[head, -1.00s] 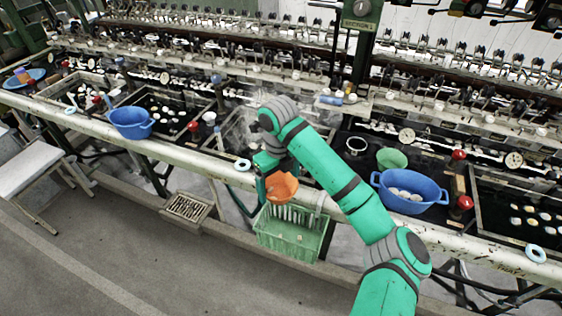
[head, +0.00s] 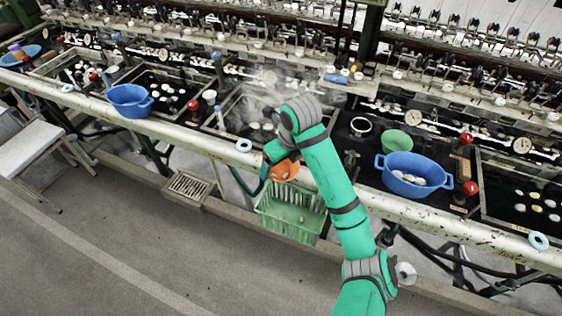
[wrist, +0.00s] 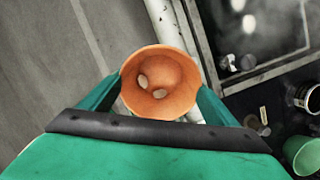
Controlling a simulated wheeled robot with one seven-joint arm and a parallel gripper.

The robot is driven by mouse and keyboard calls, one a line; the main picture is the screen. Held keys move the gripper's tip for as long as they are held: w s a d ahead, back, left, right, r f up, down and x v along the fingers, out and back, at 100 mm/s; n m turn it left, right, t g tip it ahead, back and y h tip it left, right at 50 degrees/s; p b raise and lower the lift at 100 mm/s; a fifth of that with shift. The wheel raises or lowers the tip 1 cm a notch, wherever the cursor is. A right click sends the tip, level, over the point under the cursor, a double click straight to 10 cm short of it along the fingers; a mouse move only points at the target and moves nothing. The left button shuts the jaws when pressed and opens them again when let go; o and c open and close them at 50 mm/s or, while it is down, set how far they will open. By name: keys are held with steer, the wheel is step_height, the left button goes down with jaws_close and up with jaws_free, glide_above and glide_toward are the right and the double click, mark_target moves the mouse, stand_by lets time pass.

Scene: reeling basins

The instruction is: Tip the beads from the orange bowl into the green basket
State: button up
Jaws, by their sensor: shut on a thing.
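The orange bowl (head: 284,170) hangs at the far edge of the green basket (head: 262,212), above it, and looks tilted in the head view. My gripper (wrist: 160,84) is shut on the orange bowl, with a finger on each side of it in the wrist view. Two pale oval pieces, probably beads, show inside the bowl (wrist: 182,76) in the wrist view. The green basket stands low in front of the basin bench. Its inside is partly in view, but I cannot tell whether beads lie in it.
The pale bench rail (head: 385,203) runs just behind the bowl. A blue tub (head: 413,176) and a green bowl (head: 396,141) stand on the bench at right, another blue tub (head: 129,100) at left. A floor grate (head: 188,186) lies left of the basket. The front floor is clear.

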mark_target(286, 177)
steer(key=shift+s+d+f+y, duration=0.1)
steer(key=shift+d+f+y, duration=0.05)
steer(key=shift+f+y, duration=0.2)
steer(key=shift+r+t, duration=0.1)
steer(key=shift+t, duration=0.5)
steer(key=shift+s+d+f+y, duration=0.15)
steer(key=shift+f+y, duration=0.2)
steer(key=shift+f, duration=0.25)
steer(key=shift+t, duration=0.4)
steer(key=shift+s+d+f+t+y, duration=0.15)
steer(key=shift+d+f+t+y, duration=0.05)
steer(key=shift+f+t+y, duration=0.7)
steer(key=t+y, duration=0.1)
steer(key=s+d+t+y, duration=0.1)
steer(key=shift+f+t, duration=0.15)
steer(key=shift+t, duration=0.15)
steer(key=shift+s+d+t+y, duration=0.5)
steer(key=shift+t+y, duration=0.7)
steer(key=shift+t, duration=0.05)
steer(key=shift+s+d+t+y, duration=0.45)
steer(key=shift+s+t+y, duration=0.05)
steer(key=shift+t+y, duration=0.7)
steer(key=shift+s+d+t+y, duration=0.5)
steer(key=shift+t+y, duration=0.7)
steer(key=shift+t, duration=0.05)
